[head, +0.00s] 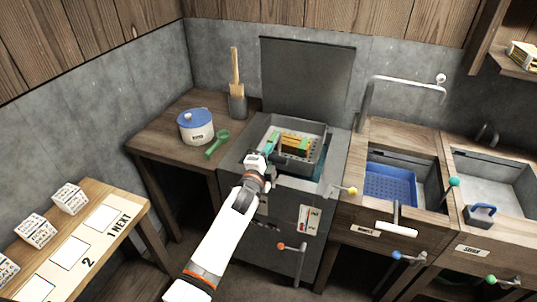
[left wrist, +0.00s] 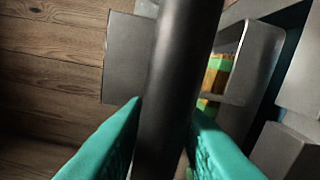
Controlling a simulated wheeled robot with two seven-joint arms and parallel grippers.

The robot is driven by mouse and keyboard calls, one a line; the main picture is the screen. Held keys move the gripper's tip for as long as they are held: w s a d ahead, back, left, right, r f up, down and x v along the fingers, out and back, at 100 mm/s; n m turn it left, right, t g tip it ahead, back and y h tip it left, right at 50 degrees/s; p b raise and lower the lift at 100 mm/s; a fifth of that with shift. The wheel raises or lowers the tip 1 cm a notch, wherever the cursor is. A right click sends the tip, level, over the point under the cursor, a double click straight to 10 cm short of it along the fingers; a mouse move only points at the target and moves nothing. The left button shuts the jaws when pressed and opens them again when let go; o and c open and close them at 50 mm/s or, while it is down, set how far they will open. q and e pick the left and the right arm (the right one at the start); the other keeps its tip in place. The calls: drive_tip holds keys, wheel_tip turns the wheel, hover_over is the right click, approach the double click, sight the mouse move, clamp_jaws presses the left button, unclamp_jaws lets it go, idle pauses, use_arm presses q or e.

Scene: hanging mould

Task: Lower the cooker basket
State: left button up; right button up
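The cooker basket (head: 318,156) is a grey metal box at the top of the dark cooker (head: 235,172), with orange and green pieces inside. It sits raised above the opening, where blue-green shows at its right side. My left gripper (head: 271,143) is at the basket's left side. In the left wrist view its teal fingers (left wrist: 167,105) lie on both sides of a thick dark bar (left wrist: 180,60), seemingly the basket's handle, and appear closed against it. Orange and green contents (left wrist: 215,80) show behind the bar. My right gripper is not in view.
The cooker's upright lid (head: 307,75) stands behind. Sinks with a blue crate (head: 390,187) and a tap (head: 405,82) are on the right. Coloured-knob levers stick out in front.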

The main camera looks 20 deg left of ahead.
use_arm(q)
clamp_jaws()
wheel_tip(320, 180, down, 17)
drive_tip(key=b, duration=1.4)
drive_tip(key=shift+f+b, duration=0.2)
drive_tip(key=shift+b, duration=0.1)
drive_tip(key=shift+s+f, duration=0.1)
drive_tip(key=shift+o, duration=2.3)
unclamp_jaws()
drive_tip(key=s, duration=1.2)
drive_tip(key=shift+a, duration=0.15)
drive_tip(key=shift+w, duration=0.1)
